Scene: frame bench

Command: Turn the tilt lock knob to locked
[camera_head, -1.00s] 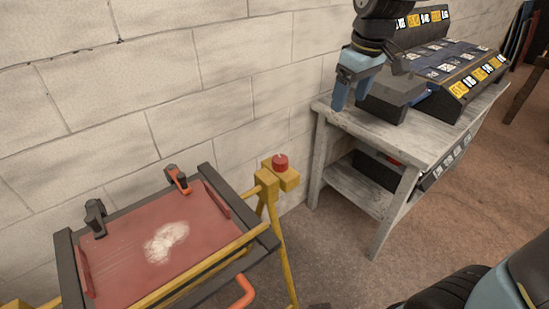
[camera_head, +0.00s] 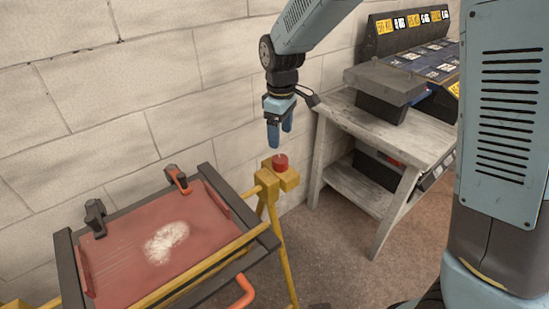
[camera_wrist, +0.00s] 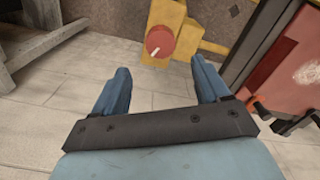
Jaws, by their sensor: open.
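The tilt lock knob (camera_head: 280,162) is a round red knob on top of a yellow block (camera_head: 285,179) at the right corner of the yellow frame. It also shows in the wrist view (camera_wrist: 160,42), where a pale pointer line on it points toward the lower left. My gripper (camera_head: 279,140) points down above the knob and apart from it, with its blue fingers spread and empty. In the wrist view the knob lies beyond the fingertips, between the lines of the two fingers. No lock markings can be made out.
A red tilting panel (camera_head: 150,245) in a dark border, with clamps (camera_head: 177,178) on its back edge, sits left of the knob. A grey bench (camera_head: 345,108) with dark bins stands to the right. A block wall runs close behind.

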